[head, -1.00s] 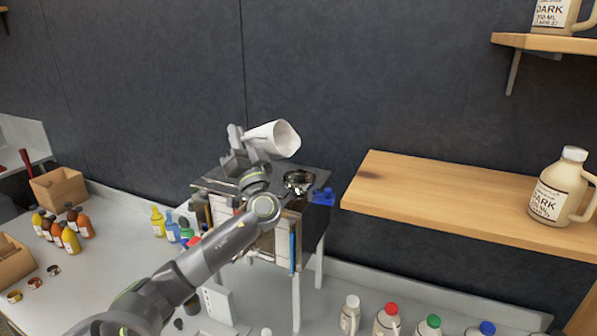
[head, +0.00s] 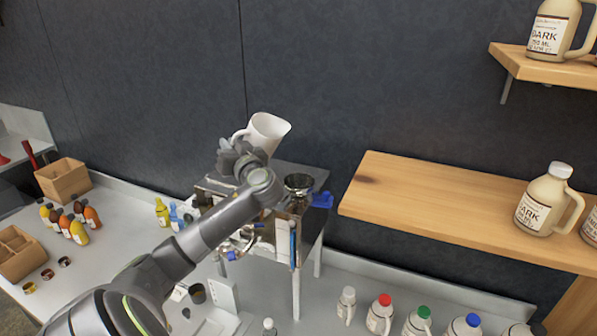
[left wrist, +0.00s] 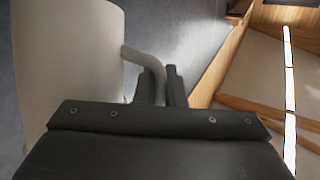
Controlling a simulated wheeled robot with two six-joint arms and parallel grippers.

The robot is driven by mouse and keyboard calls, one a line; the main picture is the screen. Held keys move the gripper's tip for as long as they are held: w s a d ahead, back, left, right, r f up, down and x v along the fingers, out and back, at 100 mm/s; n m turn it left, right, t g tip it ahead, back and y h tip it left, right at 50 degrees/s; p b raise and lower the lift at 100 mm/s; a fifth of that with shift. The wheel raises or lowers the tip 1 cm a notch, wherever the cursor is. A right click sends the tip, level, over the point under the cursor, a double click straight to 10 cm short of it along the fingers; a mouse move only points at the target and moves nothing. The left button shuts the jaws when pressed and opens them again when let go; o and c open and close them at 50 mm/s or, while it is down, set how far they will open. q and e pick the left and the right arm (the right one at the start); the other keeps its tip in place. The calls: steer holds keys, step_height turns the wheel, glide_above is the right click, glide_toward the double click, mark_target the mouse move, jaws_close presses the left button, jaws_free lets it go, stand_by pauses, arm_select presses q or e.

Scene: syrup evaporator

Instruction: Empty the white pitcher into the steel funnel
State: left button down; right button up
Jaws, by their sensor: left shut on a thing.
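The white pitcher (head: 267,132) is in the air in the head view, tilted with its mouth toward the upper right. My left gripper (head: 238,145) is shut on its handle. In the left wrist view the pitcher's pale body (left wrist: 72,60) fills the left side, and its handle (left wrist: 152,68) runs between the dark fingers of the gripper (left wrist: 165,88). The steel funnel (head: 298,183) sits on the grey stand below and to the right of the pitcher. No stream shows from the pitcher, and its inside cannot be made out. My right gripper is not in view.
A blue valve (head: 322,200) juts from the stand beside the funnel. A wooden shelf (head: 430,200) with a labelled jug (head: 547,200) is at right. Small coloured bottles (head: 70,222) and wooden boxes (head: 62,180) stand at left.

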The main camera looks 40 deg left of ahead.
arm_select(q)
steer(key=shift+s+a+f+n+h+p, duration=0.15)
steer(key=shift+a+f+h+p, duration=0.25)
steer(key=shift+h, duration=0.5)
steer(key=shift+a+f+n+h+p, duration=0.3)
steer(key=shift+f+h, duration=0.25)
steer(key=shift+h, duration=0.35)
steer(key=shift+s+a+f+n+h+p, duration=0.1)
steer(key=shift+a+f+h+p, duration=0.25)
steer(key=shift+h, duration=0.55)
steer(key=shift+a+f, duration=0.1)
steer(key=shift+f, duration=0.1)
